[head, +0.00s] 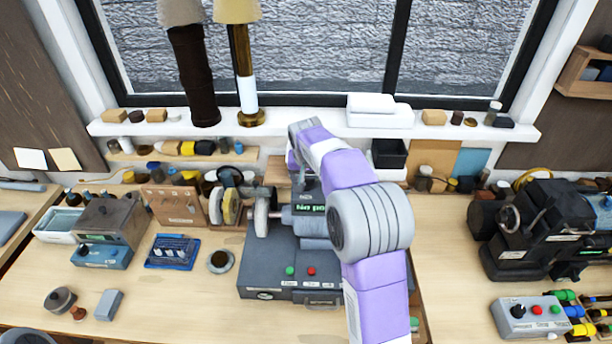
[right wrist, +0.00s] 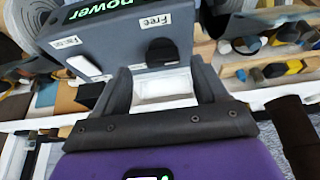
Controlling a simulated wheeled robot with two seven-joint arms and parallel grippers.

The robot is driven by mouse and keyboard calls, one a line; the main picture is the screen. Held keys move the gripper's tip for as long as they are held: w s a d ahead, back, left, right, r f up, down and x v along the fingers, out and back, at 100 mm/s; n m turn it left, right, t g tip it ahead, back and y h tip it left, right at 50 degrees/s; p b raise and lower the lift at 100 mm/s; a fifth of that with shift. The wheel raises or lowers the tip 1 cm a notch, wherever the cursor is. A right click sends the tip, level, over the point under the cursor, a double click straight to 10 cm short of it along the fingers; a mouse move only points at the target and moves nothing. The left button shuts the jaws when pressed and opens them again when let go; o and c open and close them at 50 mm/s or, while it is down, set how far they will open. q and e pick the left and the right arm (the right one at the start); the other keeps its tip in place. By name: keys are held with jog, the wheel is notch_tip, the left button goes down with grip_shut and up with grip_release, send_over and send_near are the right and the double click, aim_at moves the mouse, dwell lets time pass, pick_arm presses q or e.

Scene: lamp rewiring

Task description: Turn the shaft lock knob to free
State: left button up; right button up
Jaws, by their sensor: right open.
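The shaft lock knob (right wrist: 161,52) is a dark knob on a grey panel, just beside a white "Free" label (right wrist: 154,28) in the right wrist view. A second small label (right wrist: 67,42) on the panel is hard to read. Which way the knob points I cannot tell. My right gripper (right wrist: 161,68) is open, its two fingers spread on either side of the view towards the knob, with nothing between them. The grey bench machine (head: 272,262) has a shaft with wheels; in the head view my right arm covers part of it and hides the knob. My left gripper is not in view.
A blue tray (head: 172,252), a small dish (head: 220,261) and a grey block (head: 108,305) lie left of the machine. A black machine (head: 525,230) and a grey control box (head: 527,317) stand at right. The window sill behind holds lamps and boxes.

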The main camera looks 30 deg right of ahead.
aim_at(306, 180)
jog(key=shift+w+d+f, duration=0.1)
jog(key=shift+w+f, duration=0.3)
jog(key=shift+f, duration=0.2)
jog(key=shift+w+d+f, duration=0.1)
jog(key=shift+w+f, duration=0.3)
jog(key=shift+f, duration=0.25)
jog(key=shift+s, duration=0.3)
jog(key=shift+w, duration=0.25)
jog(key=c, duration=1.1)
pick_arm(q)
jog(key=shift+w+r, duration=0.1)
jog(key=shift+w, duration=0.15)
pick_arm(e)
jog(key=shift+o, duration=0.2)
